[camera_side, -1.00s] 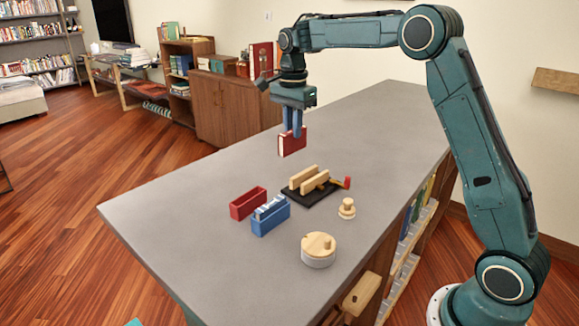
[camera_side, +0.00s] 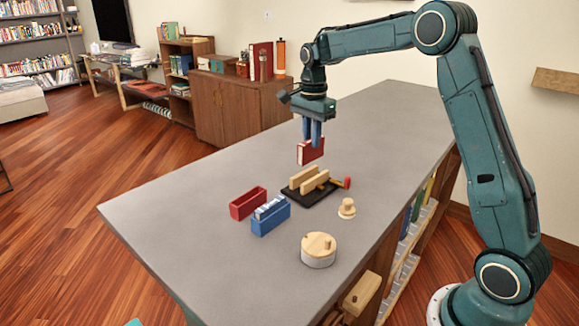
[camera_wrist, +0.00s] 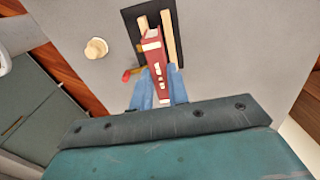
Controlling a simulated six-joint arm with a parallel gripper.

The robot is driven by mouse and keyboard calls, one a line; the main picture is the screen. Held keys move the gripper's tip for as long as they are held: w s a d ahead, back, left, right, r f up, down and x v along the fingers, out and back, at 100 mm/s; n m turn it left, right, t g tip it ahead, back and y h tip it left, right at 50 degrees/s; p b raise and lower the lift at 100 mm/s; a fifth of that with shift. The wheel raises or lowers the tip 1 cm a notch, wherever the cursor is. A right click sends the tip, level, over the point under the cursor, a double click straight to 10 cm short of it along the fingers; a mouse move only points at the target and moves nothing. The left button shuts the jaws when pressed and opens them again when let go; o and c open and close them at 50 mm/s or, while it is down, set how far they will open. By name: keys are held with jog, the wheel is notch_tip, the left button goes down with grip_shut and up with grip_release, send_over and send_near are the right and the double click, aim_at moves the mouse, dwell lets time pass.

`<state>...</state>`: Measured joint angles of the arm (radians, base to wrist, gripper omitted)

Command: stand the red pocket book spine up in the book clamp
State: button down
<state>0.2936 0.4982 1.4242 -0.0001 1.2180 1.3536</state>
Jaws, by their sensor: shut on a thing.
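The red pocket book (camera_side: 311,151) is held in my gripper (camera_side: 312,139), whose blue fingers are shut on it from above. In the wrist view the book (camera_wrist: 152,62) shows its long narrow edge between the two fingers (camera_wrist: 158,88). The book clamp (camera_side: 311,190) has two pale wooden jaws on a black base with a red-tipped handle. The book hangs above the clamp, apart from it in the side view. In the wrist view the book overlaps the gap between the clamp's jaws (camera_wrist: 169,36) and hides part of it.
A red open box (camera_side: 248,204) and a blue box with pale cards (camera_side: 270,215) stand left of the clamp. A wooden knobbed piece (camera_side: 346,208) and a round wooden-lidded container (camera_side: 318,250) stand in front. The grey tabletop (camera_side: 180,210) is clear at left.

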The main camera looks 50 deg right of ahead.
aim_at(311, 160)
jog(key=shift+f, duration=1.6)
jog(key=shift+f, duration=2.25)
dwell(0.4)
jog(key=c, duration=0.9)
grip_release()
jog(key=shift+r, duration=0.2)
jog(key=shift+r, duration=3.3)
jog(key=shift+r, duration=0.1)
